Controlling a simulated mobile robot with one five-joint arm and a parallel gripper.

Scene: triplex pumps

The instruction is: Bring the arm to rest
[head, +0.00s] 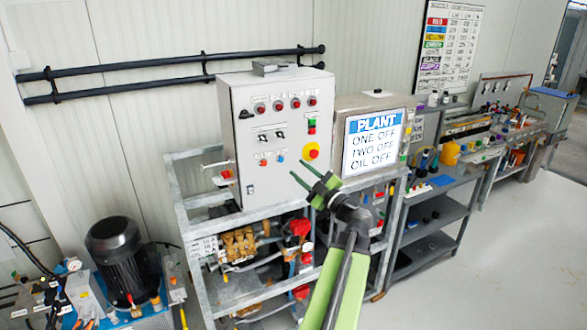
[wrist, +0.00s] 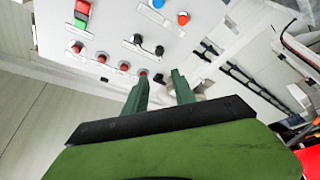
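My gripper (head: 309,177) is raised in front of the grey control cabinet (head: 272,180) in the head view. Its two dark green fingers are spread apart with nothing between them. My green arm reaches up from the bottom of the head view. In the wrist view my gripper (wrist: 160,90) shows both fingers apart, with the cabinet's panel (wrist: 120,35) of buttons and switches beyond them. I cannot tell how far the fingertips are from the panel.
A PLANT display (head: 374,140) reads ONE OFF, TWO OFF, OIL OFF. A metal frame (head: 192,250) with pumps and pipes stands below the cabinet. A black motor (head: 112,245) is at left. Shelves and a workbench (head: 487,150) run right. The floor (head: 500,260) at right is clear.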

